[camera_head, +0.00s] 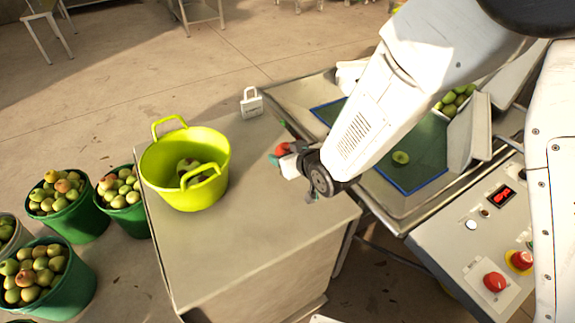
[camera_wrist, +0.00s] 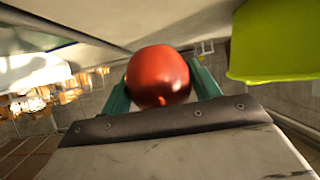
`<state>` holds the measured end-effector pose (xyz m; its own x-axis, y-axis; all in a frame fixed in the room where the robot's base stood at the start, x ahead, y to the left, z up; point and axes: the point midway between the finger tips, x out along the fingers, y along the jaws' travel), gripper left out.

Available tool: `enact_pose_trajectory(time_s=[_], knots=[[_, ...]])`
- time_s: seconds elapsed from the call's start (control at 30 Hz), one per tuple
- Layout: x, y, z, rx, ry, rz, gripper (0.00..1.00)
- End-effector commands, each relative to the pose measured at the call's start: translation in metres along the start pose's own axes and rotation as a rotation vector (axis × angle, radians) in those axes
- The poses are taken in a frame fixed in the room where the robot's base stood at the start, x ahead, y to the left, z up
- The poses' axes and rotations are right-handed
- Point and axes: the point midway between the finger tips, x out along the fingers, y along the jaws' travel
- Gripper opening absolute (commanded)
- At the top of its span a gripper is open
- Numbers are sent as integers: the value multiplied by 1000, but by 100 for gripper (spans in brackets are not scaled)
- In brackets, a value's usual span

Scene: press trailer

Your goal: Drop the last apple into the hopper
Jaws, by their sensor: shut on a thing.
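My gripper (camera_head: 277,155) is shut on a red apple (camera_wrist: 158,76). In the wrist view the apple sits between two green fingers. In the head view the red apple (camera_head: 283,148) shows small at the gripper's end, above the right side of the pale table, right of the yellow-green tub. Several green apples (camera_head: 456,98) lie behind a pale flap there. My arm hides part of this machine, and I cannot tell which part is the hopper.
The two-handled yellow-green tub (camera_head: 205,190) on the pale table (camera_head: 250,240) holds a few apples. Green buckets (camera_head: 85,225) full of apples stand on the floor at left. A control panel (camera_head: 455,235) has red buttons.

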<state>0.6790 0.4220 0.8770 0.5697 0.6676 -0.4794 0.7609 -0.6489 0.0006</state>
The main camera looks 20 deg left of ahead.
Motion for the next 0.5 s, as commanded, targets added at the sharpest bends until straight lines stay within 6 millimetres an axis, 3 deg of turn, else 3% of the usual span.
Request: enact_pose_trajectory(time_s=[0.03, 0.2, 0.5], knots=[[-5, 0, -11, 0, 6, 0, 35], [-16, 0, -31, 1, 3, 0, 35], [-20, 0, -36, 1, 0, 0, 35]])
